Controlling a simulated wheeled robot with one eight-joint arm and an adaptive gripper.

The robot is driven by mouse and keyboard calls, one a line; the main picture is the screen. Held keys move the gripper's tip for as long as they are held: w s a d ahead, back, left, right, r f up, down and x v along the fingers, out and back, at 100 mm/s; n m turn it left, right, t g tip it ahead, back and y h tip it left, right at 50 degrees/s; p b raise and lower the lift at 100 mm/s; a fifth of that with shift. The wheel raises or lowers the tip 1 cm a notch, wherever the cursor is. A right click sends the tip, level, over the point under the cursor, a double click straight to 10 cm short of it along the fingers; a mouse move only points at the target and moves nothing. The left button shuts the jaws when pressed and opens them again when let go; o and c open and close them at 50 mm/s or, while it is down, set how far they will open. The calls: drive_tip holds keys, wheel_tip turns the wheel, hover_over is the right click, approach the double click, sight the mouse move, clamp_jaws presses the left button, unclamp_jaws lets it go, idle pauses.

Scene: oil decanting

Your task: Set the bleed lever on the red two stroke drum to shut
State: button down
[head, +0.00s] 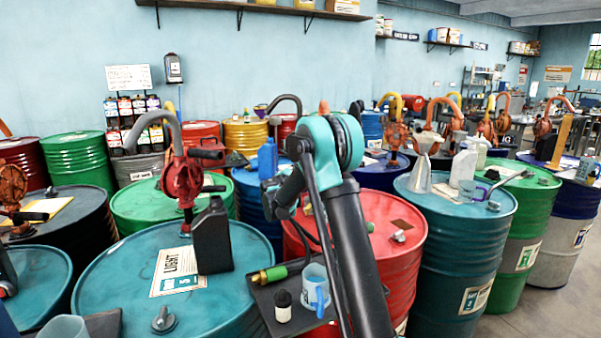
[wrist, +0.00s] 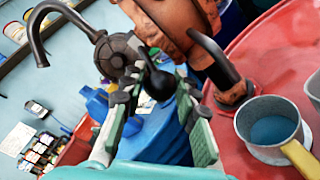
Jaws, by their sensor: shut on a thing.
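The red drum (head: 385,212) stands behind my arm in the head view. Its top also fills the right of the wrist view (wrist: 268,50). An orange-brown pump (wrist: 165,25) with a dark curved handle stands on it. My gripper (wrist: 160,84) is shut on a dark, rounded lever knob (wrist: 157,86), which sits between the two green-padded fingers beside the pump. In the head view my gripper is mostly hidden by my own arm. The lever's markings and the drum's two stroke label cannot be read.
A grey pot (wrist: 268,124) with a yellow handle stands on the red drum, close right of my gripper. A blue jug (head: 267,159) stands behind.

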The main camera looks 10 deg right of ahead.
drive_tip(key=shift+s+r, duration=0.1)
drive_tip(key=shift+s+a+r+g+y, duration=0.1)
drive_tip(key=shift+s+r+g+y, duration=0.05)
drive_tip(key=shift+r+g+y, duration=0.4)
drive_tip(key=shift+s+r+g+y, duration=0.15)
drive_tip(key=shift+r+g+y, duration=0.2)
drive_tip(key=shift+r+g, duration=0.4)
wheel_tip(320, 180, up, 4)
drive_tip(key=g+y, duration=0.1)
drive_tip(key=g, duration=0.1)
drive_tip(key=g+y, duration=0.1)
drive_tip(key=g, duration=0.1)
drive_tip(key=shift+w+f+n, duration=0.1)
drive_tip(key=shift+f+n, duration=0.05)
drive_tip(key=shift+n, duration=0.15)
drive_tip(key=shift+w+d+r+g+y, duration=0.2)
drive_tip(key=shift+r+g+y, duration=0.15)
drive_tip(key=shift+r+g, duration=0.25)
drive_tip(key=shift+w+d+r+g+y, duration=0.15)
drive_tip(key=shift+r+g+y, duration=0.25)
drive_tip(key=shift+g, duration=0.2)
drive_tip(key=shift+w+d+r+g+y, duration=0.1)
drive_tip(key=shift+w+r+g+y, duration=0.35)
drive_tip(key=shift+r+g, duration=0.4)
drive_tip(key=shift+w+d+r, duration=0.4)
drive_tip(key=shift+w+r, duration=0.4)
drive_tip(key=c, duration=1.1)
unclamp_jaws()
drive_tip(key=shift+c, duration=0.2)
